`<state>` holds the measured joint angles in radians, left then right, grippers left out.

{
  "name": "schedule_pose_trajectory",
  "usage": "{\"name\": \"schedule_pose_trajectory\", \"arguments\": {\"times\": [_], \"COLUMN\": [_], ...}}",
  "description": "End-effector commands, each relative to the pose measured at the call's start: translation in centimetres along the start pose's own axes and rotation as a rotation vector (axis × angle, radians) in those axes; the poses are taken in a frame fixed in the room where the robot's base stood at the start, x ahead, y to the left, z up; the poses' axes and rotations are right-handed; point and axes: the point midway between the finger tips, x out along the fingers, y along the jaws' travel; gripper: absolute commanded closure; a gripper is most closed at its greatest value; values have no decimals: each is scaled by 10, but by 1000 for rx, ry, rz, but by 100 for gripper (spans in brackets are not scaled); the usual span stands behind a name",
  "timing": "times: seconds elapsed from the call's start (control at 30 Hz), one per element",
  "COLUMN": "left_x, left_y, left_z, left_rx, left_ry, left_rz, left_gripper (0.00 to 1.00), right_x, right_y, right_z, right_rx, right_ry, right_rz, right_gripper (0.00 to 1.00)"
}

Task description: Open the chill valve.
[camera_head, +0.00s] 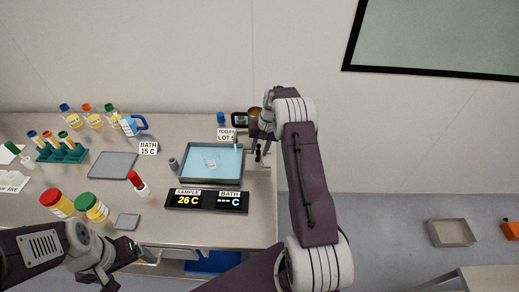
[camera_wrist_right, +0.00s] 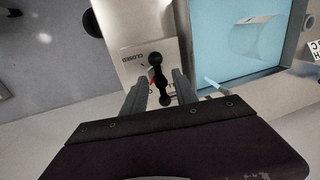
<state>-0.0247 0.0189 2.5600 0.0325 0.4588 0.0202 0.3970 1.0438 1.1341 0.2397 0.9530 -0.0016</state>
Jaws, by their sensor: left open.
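The chill valve's black handle (camera_wrist_right: 158,77), with rounded ends, sits on a pale metal plate (camera_wrist_right: 128,66) beside the bath. The plate reads "CLOSED" left of the handle's upper end. A red mark shows beside the handle; other lettering is hidden by a finger. My right gripper (camera_wrist_right: 159,78) is open, with one finger on each side of the handle and gaps visible. In the head view it reaches down (camera_head: 260,146) at the bath's right edge. My left gripper (camera_head: 122,256) is open and empty, low over the table's front edge.
The blue-filled bath (camera_head: 183,172) stands left of the valve. Before it, a display (camera_head: 206,201) reads sample 26 C and bath "--- C". Tubes in a green rack (camera_head: 62,155), capped bottles and grey pads occupy the table's left. A "TODAY LOT 5" sign (camera_head: 226,134) stands behind the bath.

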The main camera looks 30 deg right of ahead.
Motion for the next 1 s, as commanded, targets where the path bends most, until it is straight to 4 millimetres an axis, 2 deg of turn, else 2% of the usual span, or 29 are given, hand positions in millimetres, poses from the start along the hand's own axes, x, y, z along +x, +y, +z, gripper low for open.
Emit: {"name": "schedule_pose_trajectory", "arguments": {"times": [0.17,0.4,0.6,1.0], "left_x": [5,19,22,21], "left_y": [0,0,0,0], "left_z": [0,2,2,2], "left_rx": [0,0,0,0], "left_ry": [0,0,0,0], "left_rz": [0,0,0,0], "left_gripper": [13,13,13,13], "right_x": [-8,-60,-88,-91], "right_y": [0,0,0,0], "right_z": [-2,-1,1,1], "right_rx": [1,-1,0,0], "right_ry": [6,6,2,1], "right_rz": [-1,0,0,0], "right_gripper": [66,66,66,66]}}
